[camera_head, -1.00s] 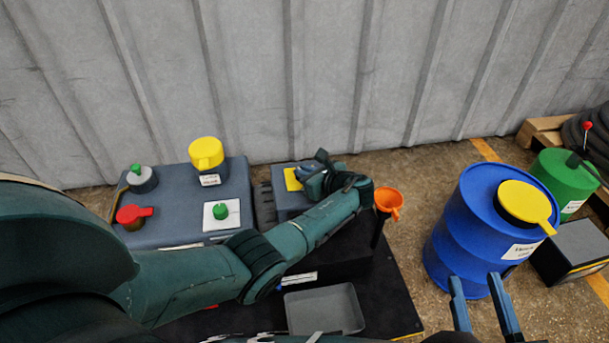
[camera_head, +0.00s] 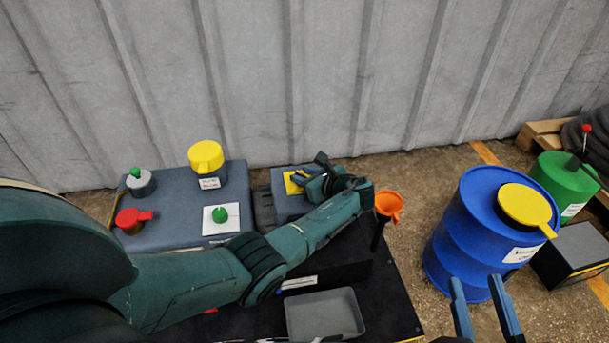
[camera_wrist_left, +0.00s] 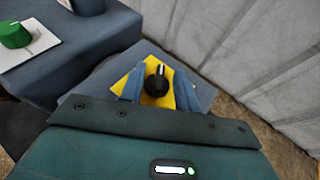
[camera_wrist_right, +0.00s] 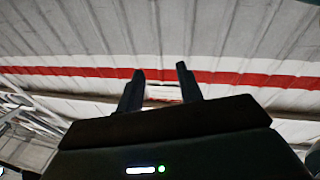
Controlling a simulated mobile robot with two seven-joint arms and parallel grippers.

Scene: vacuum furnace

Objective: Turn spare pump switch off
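The spare pump switch is a black rotary knob (camera_wrist_left: 157,80) with a light pointer line on a yellow plate (camera_wrist_left: 173,79), fixed on a grey-blue box (camera_wrist_left: 112,72). My left gripper (camera_wrist_left: 158,88) is open, with one blue finger on each side of the knob and visible gaps between; whether either finger touches it is unclear. In the head view my left gripper (camera_head: 300,180) is over the yellow plate (camera_head: 291,187) and hides the knob. My right gripper (camera_head: 481,290) is open and empty in front of the blue barrel; it also shows in the right wrist view (camera_wrist_right: 160,80).
A larger grey box (camera_head: 180,232) to the left carries a green knob (camera_head: 219,214), a red handle (camera_head: 133,219) and a yellow-capped part (camera_head: 206,156). An orange funnel (camera_head: 389,204) stands right of the left gripper. A blue barrel (camera_head: 460,225) stands further right. The corrugated wall (camera_head: 300,80) is behind.

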